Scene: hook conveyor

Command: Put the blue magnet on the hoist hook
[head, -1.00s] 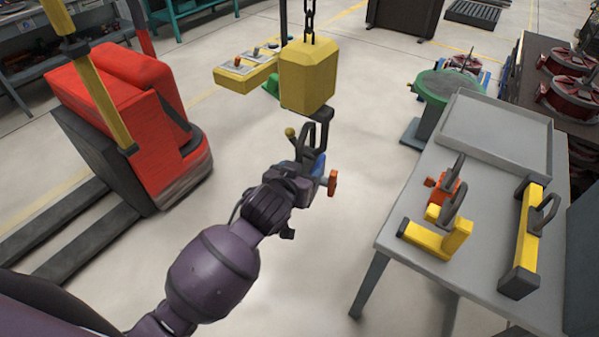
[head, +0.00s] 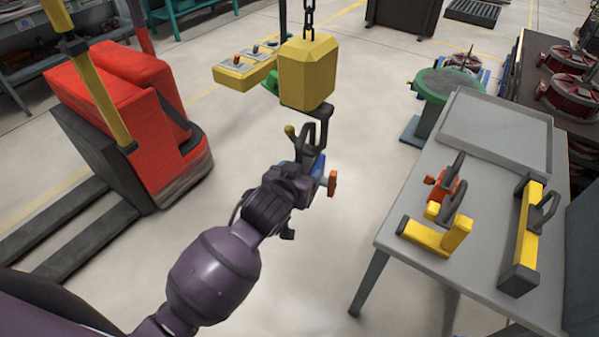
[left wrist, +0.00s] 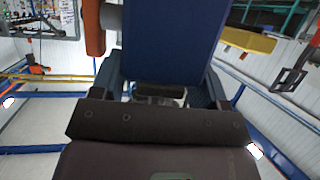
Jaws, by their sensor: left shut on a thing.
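The blue magnet (head: 319,166) has a dark ring handle on top, an orange knob at its right and a yellow-tipped lever at its left. My left gripper (head: 303,174) is shut on it and holds it in the air, hiding much of its body. The magnet's blue side also fills the top middle of the left wrist view (left wrist: 172,32). The dark hoist hook (head: 324,117) hangs under the yellow hoist block (head: 306,75). The ring handle is right by the hook and overlaps it in the head view; I cannot tell whether the hook passes through it. My right gripper is out of view.
A grey table (head: 400,205) at the right bears an orange magnet (head: 440,190), yellow lifting pieces (head: 527,235) and a grey tray (head: 495,135). A red pallet truck (head: 130,105) stands at the left. Floor below the magnet is clear.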

